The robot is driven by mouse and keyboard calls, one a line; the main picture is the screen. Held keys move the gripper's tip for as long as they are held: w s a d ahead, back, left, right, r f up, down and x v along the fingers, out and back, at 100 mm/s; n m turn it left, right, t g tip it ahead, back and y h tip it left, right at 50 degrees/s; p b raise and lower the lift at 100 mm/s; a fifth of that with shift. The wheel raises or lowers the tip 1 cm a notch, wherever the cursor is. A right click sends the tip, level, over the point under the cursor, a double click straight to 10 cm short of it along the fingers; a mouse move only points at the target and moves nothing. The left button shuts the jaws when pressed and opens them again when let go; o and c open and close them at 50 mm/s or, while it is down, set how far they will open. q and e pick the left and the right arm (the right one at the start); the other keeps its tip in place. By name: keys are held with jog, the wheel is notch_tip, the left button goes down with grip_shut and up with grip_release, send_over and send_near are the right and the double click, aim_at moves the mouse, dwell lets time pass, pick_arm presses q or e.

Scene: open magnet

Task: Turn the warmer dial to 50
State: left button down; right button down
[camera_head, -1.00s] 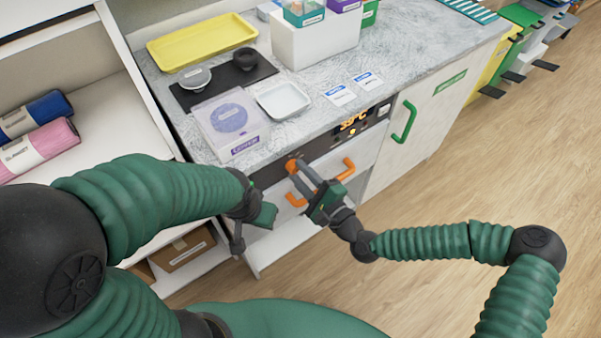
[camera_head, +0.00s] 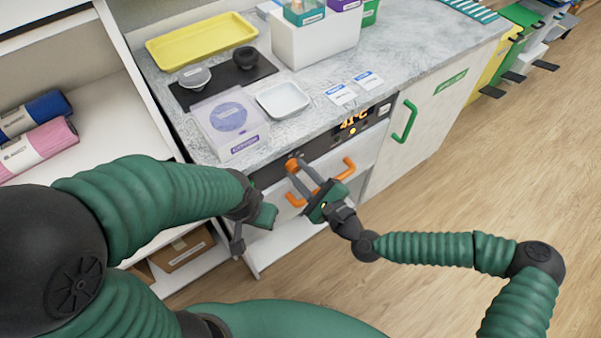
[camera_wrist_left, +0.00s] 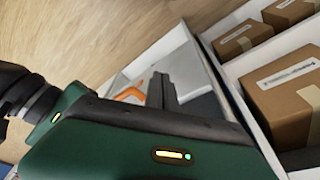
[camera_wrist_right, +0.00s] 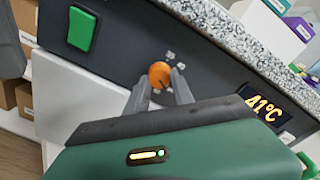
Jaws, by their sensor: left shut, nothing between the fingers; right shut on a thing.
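The orange warmer dial (camera_wrist_right: 159,74) is a round knob on the dark front panel below the counter; it also shows in the head view (camera_head: 292,165). My right gripper (camera_wrist_right: 158,90) has its fingers on either side of the dial and is shut on it; it also shows in the head view (camera_head: 300,170). The lit display (camera_wrist_right: 264,106) right of the dial reads 41°C; it also shows in the head view (camera_head: 354,119). My left gripper (camera_wrist_left: 162,85) is shut and empty, hanging in front of the cabinet at the left of the warmer.
An orange drawer handle (camera_head: 318,183) sits just below the dial, close to my right gripper. A green switch (camera_wrist_right: 81,29) is left of the dial. Cardboard boxes (camera_wrist_left: 285,90) lie on the low shelf near my left gripper. The counter above holds trays and containers.

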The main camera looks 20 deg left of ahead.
jog(key=c, duration=1.4)
grip_release()
jog(key=shift+w+d+f, duration=0.1)
jog(key=shift+f, duration=0.2)
jog(key=o, duration=0.3)
jog(key=shift+w, duration=0.1)
jog(key=shift+r, duration=0.1)
jog(key=p+v, duration=0.1)
jog(key=v, duration=1.6)
